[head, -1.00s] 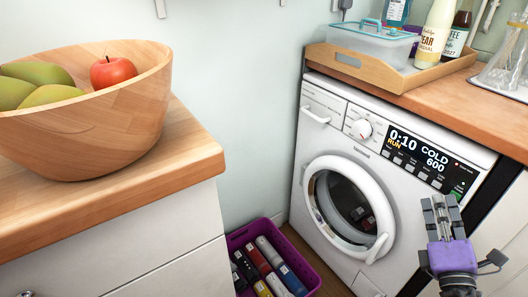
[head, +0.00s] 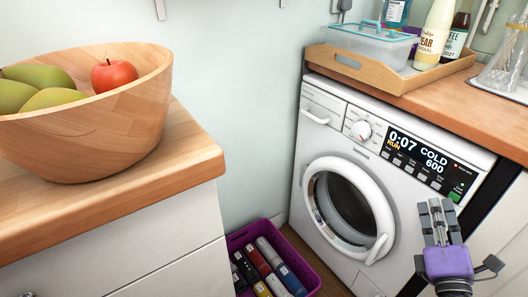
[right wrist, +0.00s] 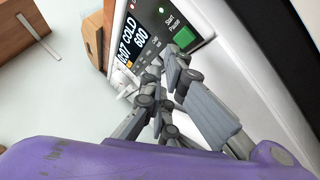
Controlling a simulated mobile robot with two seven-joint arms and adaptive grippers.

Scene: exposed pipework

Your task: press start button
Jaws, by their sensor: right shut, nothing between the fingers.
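A white washing machine (head: 345,135) stands under the worktop, its round door shut. Its black display (head: 418,158) reads 0:07, RUN, COLD and 600. The green start button (head: 455,197) is at the right end of the panel. In the right wrist view the start button (right wrist: 184,37) is lit green beside the words "Start Pause". My right gripper (head: 435,206) is shut and empty, in front of the machine just below the button. In the right wrist view its fingers (right wrist: 172,66) point toward the panel, and I see a gap to the button. My left gripper is not in view.
A wooden tray (head: 345,67) with a lidded box and bottles stands on the worktop above the machine. A wooden fruit bowl (head: 110,130) sits on the left counter (head: 190,150).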

